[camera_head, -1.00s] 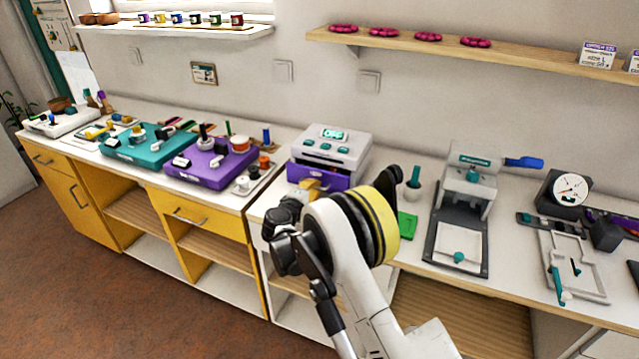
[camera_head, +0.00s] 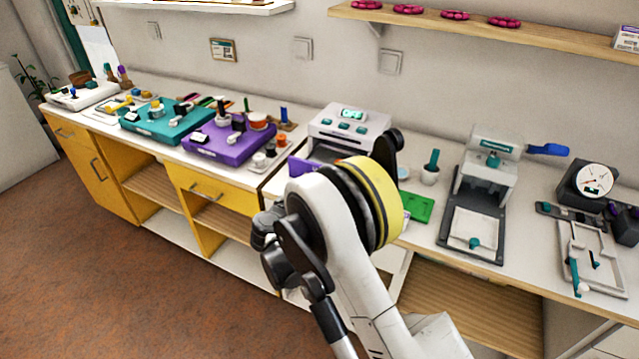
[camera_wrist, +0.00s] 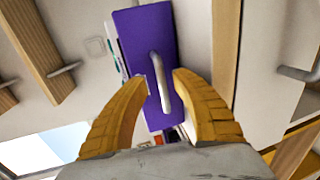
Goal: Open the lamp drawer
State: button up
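The lamp unit (camera_head: 350,119), a pale box with teal buttons and a lit display, stands on the counter. Its purple drawer (camera_head: 299,166) is pulled out towards me, with a dark gap behind its front; my arm hides part of it. In the wrist view, the purple drawer front (camera_wrist: 146,30) carries a pale bar handle (camera_wrist: 160,82). My gripper (camera_wrist: 163,76) is open, its yellow fingers on either side of the handle with visible gaps. I cannot tell whether the fingertips reach past the bar. In the head view my arm hides the gripper.
A purple bead board (camera_head: 228,142) and a teal board (camera_head: 165,122) lie left of the lamp unit. A green tray (camera_head: 417,208) and a press (camera_head: 483,190) stand to the right. Yellow cabinets (camera_head: 222,190) are below the counter.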

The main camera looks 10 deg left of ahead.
jog(key=v, duration=0.9)
jog(key=shift+s, duration=0.2)
jog(key=s+d+r+m+g, duration=0.2)
jog(key=d+r, duration=0.2)
jog(key=d, duration=0.4)
jog(key=s+d+r+m+g+y, duration=0.1)
jog(key=s+d+r+m+g, duration=0.1)
jog(key=d+r, duration=0.35)
jog(key=s+d+r+m+g, duration=0.2)
jog(key=d+r, duration=0.1)
jog(key=d, duration=0.6)
jog(key=s+d+m+y, duration=0.2)
jog(key=s+d+m, duration=0.2)
jog(key=s, duration=0.7)
jog(key=s+d+m+g+y, duration=0.1)
jog(key=s+d+m, duration=0.3)
jog(key=s, duration=0.7)
jog(key=shift+d+r+y, duration=0.45)
jog(key=shift+d+y, duration=0.25)
